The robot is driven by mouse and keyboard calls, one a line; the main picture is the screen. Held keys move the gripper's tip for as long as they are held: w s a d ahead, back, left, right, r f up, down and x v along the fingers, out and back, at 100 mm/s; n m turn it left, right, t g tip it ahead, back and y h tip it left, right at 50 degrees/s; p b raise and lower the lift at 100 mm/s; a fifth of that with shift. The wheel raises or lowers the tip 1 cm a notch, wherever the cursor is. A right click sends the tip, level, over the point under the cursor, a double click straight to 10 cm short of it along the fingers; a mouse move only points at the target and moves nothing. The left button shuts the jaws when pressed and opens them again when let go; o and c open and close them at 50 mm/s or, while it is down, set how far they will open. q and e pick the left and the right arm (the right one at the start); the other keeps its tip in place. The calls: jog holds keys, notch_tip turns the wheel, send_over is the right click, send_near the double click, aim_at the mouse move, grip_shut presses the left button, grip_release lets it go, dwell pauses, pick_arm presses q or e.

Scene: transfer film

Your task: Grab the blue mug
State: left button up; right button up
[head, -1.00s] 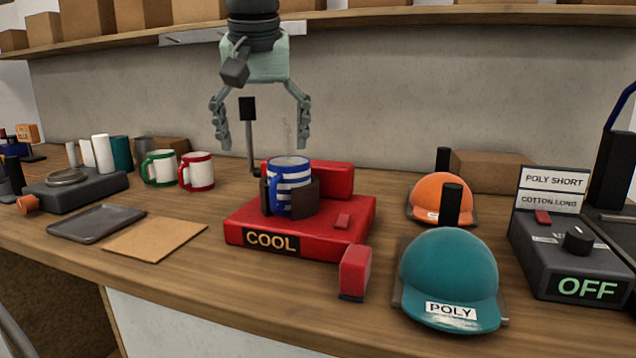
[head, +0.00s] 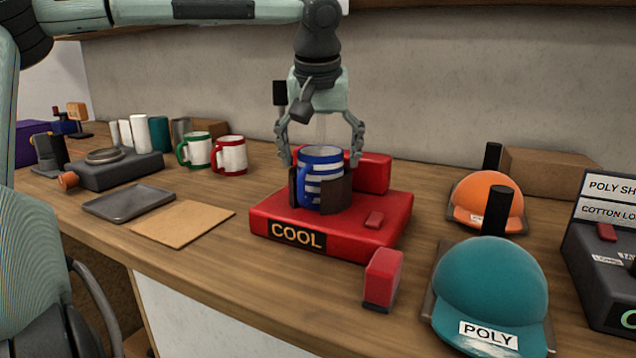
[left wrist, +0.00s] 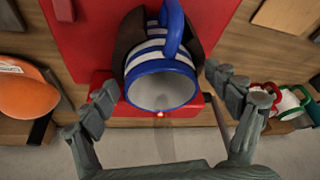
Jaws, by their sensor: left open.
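The blue mug (head: 320,165) has white stripes and stands upright in a dark curved holder (head: 337,192) on the red COOL base (head: 275,212). Its handle faces the front left in the head view. My left gripper (head: 320,160) points down from above with its fingers spread, around the upper part of the mug. In the left wrist view the mug's open rim (left wrist: 160,88) lies between the two fingertips, with gaps on both sides. The mug looks empty. My right gripper is not in view.
A green-handled mug (head: 195,150) and a red-handled mug (head: 231,156) stand to the left. A grey tray (head: 130,202) and brown sheet (head: 183,224) lie in front of them. Teal (head: 490,290) and orange caps (head: 487,198) are at the right. A shelf edge is above.

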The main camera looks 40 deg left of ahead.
pick_arm(q)
jog(key=shift+r, duration=0.1)
jog(key=c, duration=2)
